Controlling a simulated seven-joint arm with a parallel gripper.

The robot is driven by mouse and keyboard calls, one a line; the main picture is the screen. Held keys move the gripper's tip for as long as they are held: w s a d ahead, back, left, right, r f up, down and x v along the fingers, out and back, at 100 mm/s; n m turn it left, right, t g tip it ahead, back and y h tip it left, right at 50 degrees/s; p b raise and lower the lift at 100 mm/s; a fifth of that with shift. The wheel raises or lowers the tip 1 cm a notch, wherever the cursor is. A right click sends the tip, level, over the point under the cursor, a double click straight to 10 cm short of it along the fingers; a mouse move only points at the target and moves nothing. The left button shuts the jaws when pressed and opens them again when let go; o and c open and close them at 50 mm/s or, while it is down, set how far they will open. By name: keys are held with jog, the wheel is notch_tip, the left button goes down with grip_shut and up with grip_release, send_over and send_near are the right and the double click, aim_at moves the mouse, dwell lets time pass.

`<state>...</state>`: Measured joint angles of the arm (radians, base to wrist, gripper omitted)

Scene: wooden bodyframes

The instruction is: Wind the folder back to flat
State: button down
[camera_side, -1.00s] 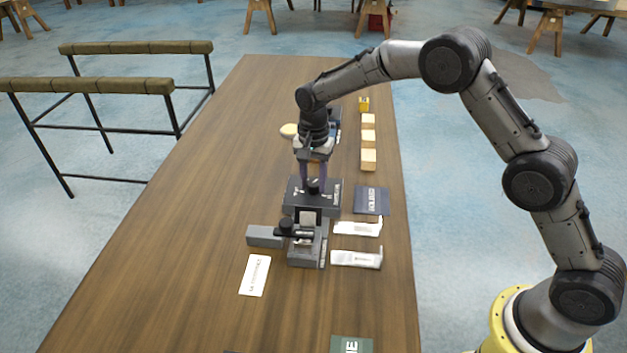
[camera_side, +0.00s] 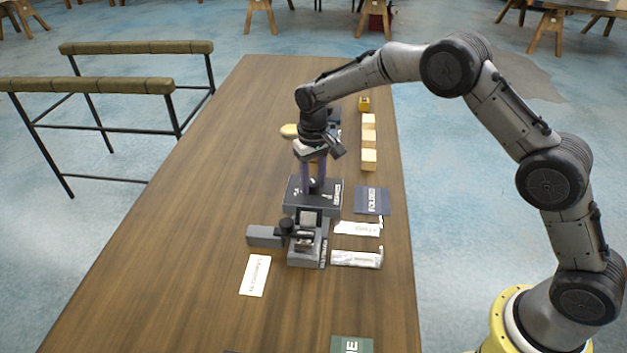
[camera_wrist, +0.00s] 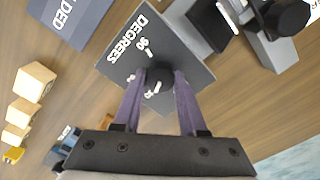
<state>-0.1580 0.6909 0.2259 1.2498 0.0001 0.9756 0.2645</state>
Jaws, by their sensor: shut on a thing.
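The folder's dark dial box (camera_side: 327,204) stands mid-table. The wrist view shows its top (camera_wrist: 186,62), marked DEGREES with a 90 among its marks. A round black knob (camera_wrist: 159,78) sits on that top. My gripper (camera_wrist: 158,92) points down with its two purple fingers closed on the knob's sides; it also shows in the side view (camera_side: 314,187). The fingers hide part of the knob and marks. The folder's grey body (camera_side: 307,256) with a light plate (camera_side: 308,218) stands in front of the box. I cannot tell the plate's exact angle.
A dark blue FOLDED mat (camera_side: 371,201) and two pale bent strips (camera_side: 357,228) (camera_side: 356,258) lie right of the folder. A white card (camera_side: 255,276) lies front left. Wooden blocks (camera_side: 369,158) stand behind right. The table's left side is clear.

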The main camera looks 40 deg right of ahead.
aim_at(313, 182)
jog(key=n, duration=0.6)
jog(key=shift+r, duration=0.1)
jog(key=n, duration=0.7)
dwell(0.6)
jog(key=shift+c, duration=2.3)
grip_release()
notch_tip(313, 182, up, 14)
